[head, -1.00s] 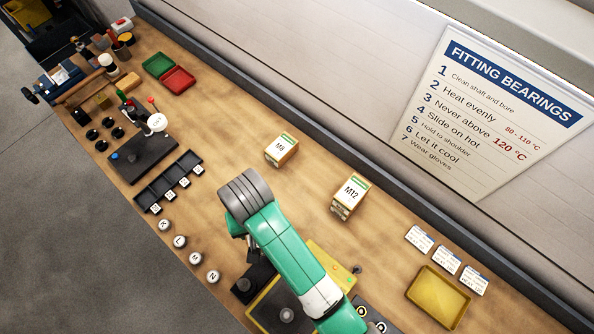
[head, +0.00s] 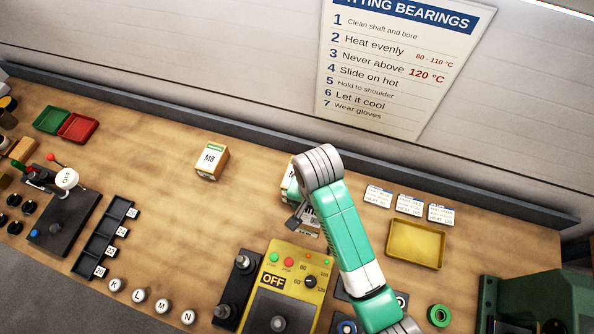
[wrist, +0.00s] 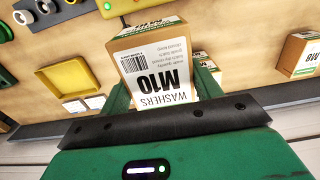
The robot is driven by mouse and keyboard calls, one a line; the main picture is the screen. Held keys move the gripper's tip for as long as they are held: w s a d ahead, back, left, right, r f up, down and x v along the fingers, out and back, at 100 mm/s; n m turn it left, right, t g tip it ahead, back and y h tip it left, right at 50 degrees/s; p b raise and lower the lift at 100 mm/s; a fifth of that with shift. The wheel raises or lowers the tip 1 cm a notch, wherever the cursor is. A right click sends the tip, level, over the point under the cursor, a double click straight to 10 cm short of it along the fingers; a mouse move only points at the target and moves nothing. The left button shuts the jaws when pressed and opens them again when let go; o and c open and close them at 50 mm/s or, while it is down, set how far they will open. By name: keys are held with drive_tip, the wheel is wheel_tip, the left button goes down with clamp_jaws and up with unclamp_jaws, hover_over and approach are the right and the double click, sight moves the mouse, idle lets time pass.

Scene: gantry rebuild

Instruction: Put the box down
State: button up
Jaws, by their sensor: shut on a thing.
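The box in my gripper (wrist: 160,90) is a tan carton with a white label reading "M10 WASHERS" (wrist: 158,62). Both green fingers are shut on its sides in the wrist view. In the head view my gripper (head: 303,214) is partly hidden under my wrist, and a bit of the held box (head: 309,226) shows below it. I cannot tell whether the box touches the bench. Another box with a green-edged label (head: 289,184) stands just behind my wrist, mostly hidden. The M8 box (head: 211,161) stands upright to the left, apart from my gripper.
The yellow heater (head: 287,285), marked OFF, is just in front of my gripper. A yellow tray (head: 417,243) and several white cards (head: 409,205) lie to the right. The wooden bench (head: 170,215) is bare left of my gripper, in front of the M8 box.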

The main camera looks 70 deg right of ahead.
drive_tip(key=w+d, duration=0.2)
drive_tip(key=d, duration=0.2)
drive_tip(key=w+d, duration=0.3)
drive_tip(key=d, duration=0.1)
drive_tip(key=w+d+f, duration=0.1)
drive_tip(key=w+d, duration=0.2)
drive_tip(key=d, duration=0.1)
drive_tip(key=shift+w, duration=0.25)
drive_tip(key=shift+f+p, duration=0.4)
drive_tip(key=shift+f, duration=1.45)
drive_tip(key=shift+f, duration=0.1)
drive_tip(key=o, duration=1.3)
wheel_tip(320, 180, up, 12)
drive_tip(key=shift+b, duration=0.3)
drive_tip(key=shift+w+a, duration=0.1)
drive_tip(key=shift+w, duration=0.05)
